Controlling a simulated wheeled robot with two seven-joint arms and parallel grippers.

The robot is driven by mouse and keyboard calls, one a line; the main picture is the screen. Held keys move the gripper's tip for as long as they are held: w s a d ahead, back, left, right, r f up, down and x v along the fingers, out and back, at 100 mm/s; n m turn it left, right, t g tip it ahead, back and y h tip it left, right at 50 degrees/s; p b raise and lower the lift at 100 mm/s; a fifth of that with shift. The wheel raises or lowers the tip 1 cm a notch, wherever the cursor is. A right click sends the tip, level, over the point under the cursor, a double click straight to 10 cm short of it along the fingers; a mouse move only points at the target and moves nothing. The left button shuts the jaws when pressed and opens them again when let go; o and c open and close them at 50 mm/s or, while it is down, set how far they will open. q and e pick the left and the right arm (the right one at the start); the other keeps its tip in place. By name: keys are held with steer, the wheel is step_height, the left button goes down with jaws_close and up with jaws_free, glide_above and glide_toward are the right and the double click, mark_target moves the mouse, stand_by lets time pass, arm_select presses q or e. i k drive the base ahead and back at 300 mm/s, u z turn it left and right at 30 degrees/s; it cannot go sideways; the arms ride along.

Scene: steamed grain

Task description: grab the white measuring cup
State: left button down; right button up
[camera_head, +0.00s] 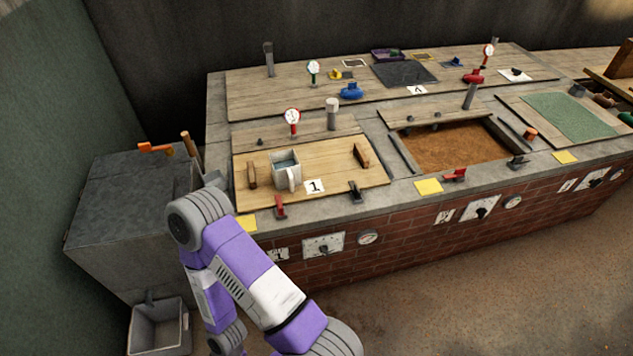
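The white measuring cup (292,180) stands upright on a light wooden board marked "1" (330,157) at the left end of the brick counter. Its handle faces toward the front, and bluish-grey contents show inside. Two small wooden handles stand on the board, one on each side of the cup, apart from it. One of my purple and white arms rises from the bottom, left of and in front of the cup, without covering it. My other arm does not show.
A sunken bay with brown grain (452,147) lies right of the board. Red levers (279,207) and black clamps line the front edge. Gauges on posts (293,118) stand behind the cup. A grey cabinet (125,200) is at left, and a grey basin (158,327) below.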

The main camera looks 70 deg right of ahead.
mark_target(285, 165)
steer(key=k, duration=0.1)
steer(key=z, duration=1.25)
